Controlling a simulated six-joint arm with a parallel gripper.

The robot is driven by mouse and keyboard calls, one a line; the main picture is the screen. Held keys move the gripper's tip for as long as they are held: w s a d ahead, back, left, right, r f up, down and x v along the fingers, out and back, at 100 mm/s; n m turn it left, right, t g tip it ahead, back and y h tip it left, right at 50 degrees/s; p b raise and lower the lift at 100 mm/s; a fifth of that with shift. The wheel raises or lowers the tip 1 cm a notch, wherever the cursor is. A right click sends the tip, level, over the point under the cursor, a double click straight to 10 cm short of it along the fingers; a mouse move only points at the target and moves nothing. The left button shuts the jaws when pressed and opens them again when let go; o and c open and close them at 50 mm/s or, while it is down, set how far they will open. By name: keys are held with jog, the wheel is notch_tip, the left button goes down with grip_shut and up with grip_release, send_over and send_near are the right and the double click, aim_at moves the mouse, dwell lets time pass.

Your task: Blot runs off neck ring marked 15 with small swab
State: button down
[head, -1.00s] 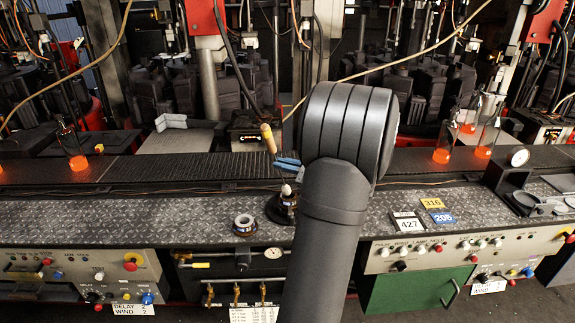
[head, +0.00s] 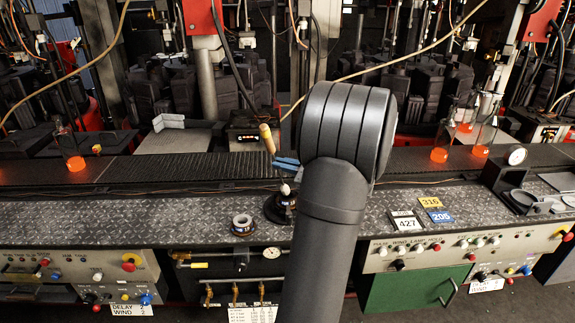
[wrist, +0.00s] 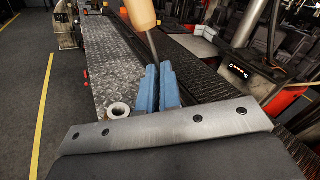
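My gripper (head: 287,163) has blue fingers, closed around the thin shaft of a small swab. The swab has a wooden handle (head: 267,138) tilted up to the left and a pale tip (head: 285,190) below the fingers. The tip is over or at a ring (head: 284,202) on a dark round base; whether they touch I cannot tell. A second pale-topped ring (head: 242,224) stands left of it on the bench. No 15 is readable on either. In the wrist view, the blue fingers (wrist: 156,88) grip below the handle (wrist: 140,13); a ring (wrist: 119,110) shows left of them, and the tip is hidden.
The patterned metal bench (head: 150,215) is mostly clear to the left. Number plates (head: 408,222) lie right of my arm. A conveyor (head: 210,168) behind carries glowing-bottomed bottles (head: 441,145). A gauge stand (head: 510,180) is at the right.

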jog(key=shift+d, duration=0.85)
notch_tip(320, 180, up, 7)
dwell(0.8)
dwell(0.4)
